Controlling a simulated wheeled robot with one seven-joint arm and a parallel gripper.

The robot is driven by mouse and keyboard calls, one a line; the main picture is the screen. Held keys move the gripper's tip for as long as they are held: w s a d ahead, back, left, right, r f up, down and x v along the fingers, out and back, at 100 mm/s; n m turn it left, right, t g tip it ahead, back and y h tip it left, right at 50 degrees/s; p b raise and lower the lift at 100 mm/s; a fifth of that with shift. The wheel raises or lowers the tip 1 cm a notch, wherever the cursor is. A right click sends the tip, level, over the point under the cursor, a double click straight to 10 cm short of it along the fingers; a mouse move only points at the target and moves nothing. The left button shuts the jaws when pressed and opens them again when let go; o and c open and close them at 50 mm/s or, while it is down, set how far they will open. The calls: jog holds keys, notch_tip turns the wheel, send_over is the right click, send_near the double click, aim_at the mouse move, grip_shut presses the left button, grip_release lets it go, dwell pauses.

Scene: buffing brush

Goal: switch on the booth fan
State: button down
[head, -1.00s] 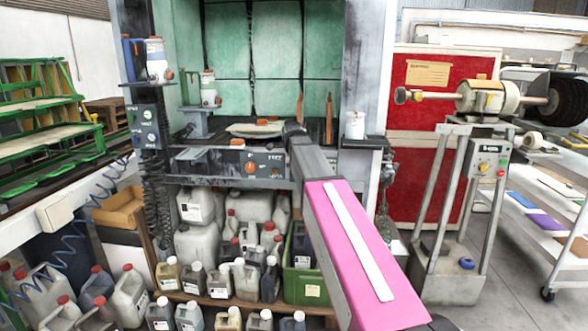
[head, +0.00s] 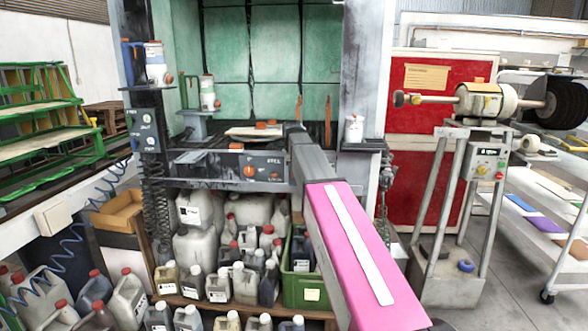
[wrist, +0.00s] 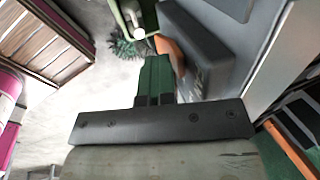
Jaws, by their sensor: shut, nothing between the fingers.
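The spray booth (head: 366,70) stands in the middle of the head view, with green inner walls. A dark control box (head: 146,128) with several small knobs and labels is on its left post. A grey panel with an orange knob (head: 249,171) and smaller controls runs along the booth's front edge. I cannot tell which control is for the fan. My pink and grey arm reaches toward the booth, and its far end hides my gripper in the head view. In the wrist view my gripper (wrist: 157,62) is shut and empty, its dark green fingers close to an orange thing (wrist: 170,52).
Several jugs (head: 195,245) and a green crate (head: 303,288) fill the space under the booth. A buffing machine (head: 480,100) on a metal stand with its own control box (head: 487,161) is at right. A blue coiled hose (head: 65,235) hangs at left. Grey floor shows at right.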

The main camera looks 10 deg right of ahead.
jog(key=shift+w, duration=0.1)
jog(key=shift+r, duration=0.8)
